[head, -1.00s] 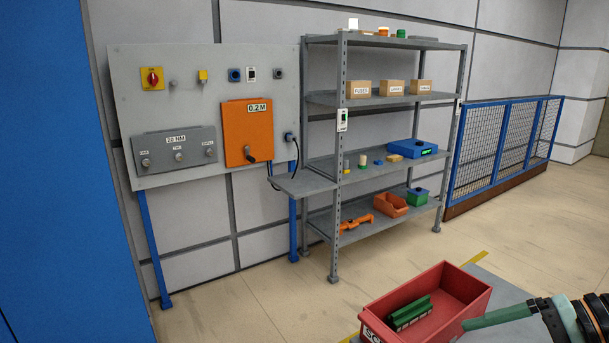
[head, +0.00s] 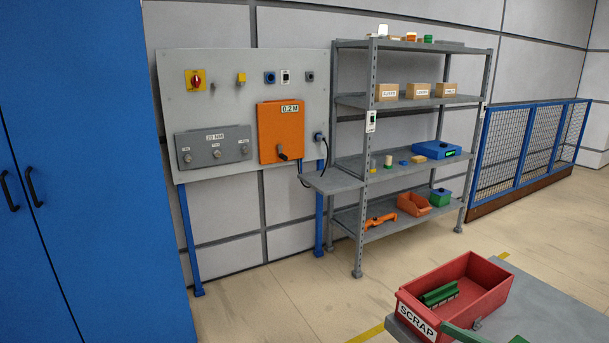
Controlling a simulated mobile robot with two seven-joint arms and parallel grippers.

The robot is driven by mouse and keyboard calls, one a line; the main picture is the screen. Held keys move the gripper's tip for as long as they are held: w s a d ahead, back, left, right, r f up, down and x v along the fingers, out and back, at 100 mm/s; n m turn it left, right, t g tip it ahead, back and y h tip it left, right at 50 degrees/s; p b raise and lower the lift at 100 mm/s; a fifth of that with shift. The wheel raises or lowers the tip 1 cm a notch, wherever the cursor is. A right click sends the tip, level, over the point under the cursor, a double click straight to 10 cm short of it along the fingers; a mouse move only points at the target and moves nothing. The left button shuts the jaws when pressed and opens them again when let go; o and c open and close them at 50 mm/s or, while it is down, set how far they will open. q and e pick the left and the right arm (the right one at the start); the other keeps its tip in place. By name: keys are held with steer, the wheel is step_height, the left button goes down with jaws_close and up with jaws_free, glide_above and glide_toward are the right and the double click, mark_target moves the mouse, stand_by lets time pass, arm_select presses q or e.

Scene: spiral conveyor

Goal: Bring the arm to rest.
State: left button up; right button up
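At the bottom edge of the head view, a green piece (head: 466,333) shows in front of the scrap bin, with another small green bit to its right. They look like the end of my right arm, cut off by the frame. Whether that gripper is open or shut cannot be seen. My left gripper is out of view. The red bin (head: 490,283) labelled SCRAP stands on a grey surface (head: 548,313), and a green toothed part (head: 439,295) lies inside it.
A grey shelf rack (head: 366,192) holds boxes, a blue case (head: 436,150) and an orange bin (head: 414,204). Left of it is a wall panel (head: 240,90) with an orange box (head: 281,131). A tall blue cabinet (head: 85,160) fills the left side. Open floor (head: 290,292) lies between.

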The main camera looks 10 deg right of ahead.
step_height(320, 180, down, 15)
steer(key=s+m+t+h+p, duration=0.1)
steer(key=m+t+h+p, duration=0.25)
steer(key=m+h, duration=1.75)
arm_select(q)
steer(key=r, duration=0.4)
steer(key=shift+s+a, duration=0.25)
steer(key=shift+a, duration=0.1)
arm_select(e)
steer(key=s+a+f+m+g+y, duration=0.3)
steer(key=s+a+f+m+y, duration=0.1)
steer(key=m, duration=0.7)
steer(key=s+a+f+m+g+y, duration=0.4)
steer(key=s+a+f+m, duration=0.2)
steer(key=f+m, duration=0.3)
steer(key=shift+s+a+f+m+y, duration=0.3)
steer(key=shift+s+a+m, duration=0.1)
steer(key=shift+s+m, duration=0.5)
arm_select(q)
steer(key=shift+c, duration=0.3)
arm_select(e)
steer(key=shift+c, duration=0.4)
